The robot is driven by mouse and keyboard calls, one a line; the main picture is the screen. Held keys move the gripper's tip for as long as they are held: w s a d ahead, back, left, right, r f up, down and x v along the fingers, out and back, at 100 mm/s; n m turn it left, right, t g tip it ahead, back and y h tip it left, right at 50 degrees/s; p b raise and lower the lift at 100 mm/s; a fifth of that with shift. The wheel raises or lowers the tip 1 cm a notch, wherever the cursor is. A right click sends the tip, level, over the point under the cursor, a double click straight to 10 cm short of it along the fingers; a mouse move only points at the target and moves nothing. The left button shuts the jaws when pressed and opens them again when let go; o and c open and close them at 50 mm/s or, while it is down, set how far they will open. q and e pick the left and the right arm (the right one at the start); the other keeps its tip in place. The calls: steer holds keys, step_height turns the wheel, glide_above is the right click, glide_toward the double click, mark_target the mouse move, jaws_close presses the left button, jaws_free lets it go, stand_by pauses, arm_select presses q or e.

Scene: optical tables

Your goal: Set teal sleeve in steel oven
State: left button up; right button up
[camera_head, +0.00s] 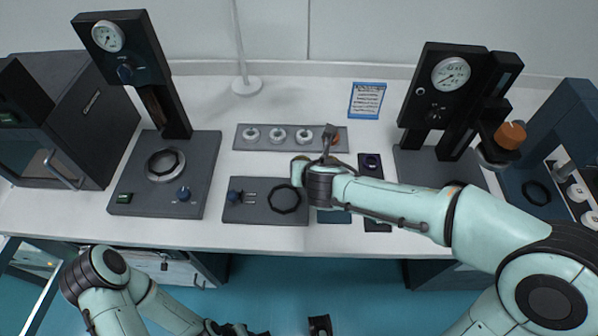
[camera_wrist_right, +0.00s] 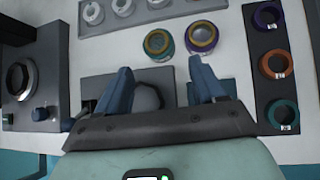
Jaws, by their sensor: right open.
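In the right wrist view a teal ring (camera_wrist_right: 282,115) lies in a dark strip tray (camera_wrist_right: 262,95), below an orange and a purple one. Another teal-green ring with a yellowish inside (camera_wrist_right: 157,43) stands on the white table beside a purple one (camera_wrist_right: 202,36); I cannot tell which is the sleeve. My right gripper (camera_wrist_right: 162,85) is open and empty over the table, with these two rings beyond its fingertips. In the head view its arm hides much of that area. A dark grey box with a door and handle (camera_head: 85,118), perhaps the oven, stands at far left. Only dark parts of my left gripper (camera_head: 235,329) may show at the bottom edge.
A gauge press with a round seat (camera_head: 165,163) stands beside the box. A control plate (camera_head: 265,205) and a grey strip with white rings (camera_head: 290,137) lie mid-table. A second gauge stand (camera_head: 450,95) and a blue-grey cabinet (camera_head: 575,130) are at right.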

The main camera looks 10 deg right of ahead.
steer(key=w+f+n+b, duration=0.1)
steer(key=w+f, duration=0.1)
steer(key=w+f+n, duration=0.1)
steer(key=w+f, duration=0.1)
steer(key=f, duration=0.1)
steer(key=shift+w+a+f+b, duration=0.1)
steer(key=shift+w+f+b, duration=0.15)
steer(key=shift+b, duration=0.1)
arm_select(q)
steer(key=shift+s+f+b, duration=0.2)
steer(key=shift+s+f, duration=0.1)
steer(key=shift+f, duration=0.4)
steer(key=shift+s+f+b, duration=0.2)
steer(key=shift+s+f, duration=0.05)
steer(key=shift+f, duration=0.4)
arm_select(e)
steer(key=shift+x, duration=3)
steer(key=shift+c, duration=0.3)
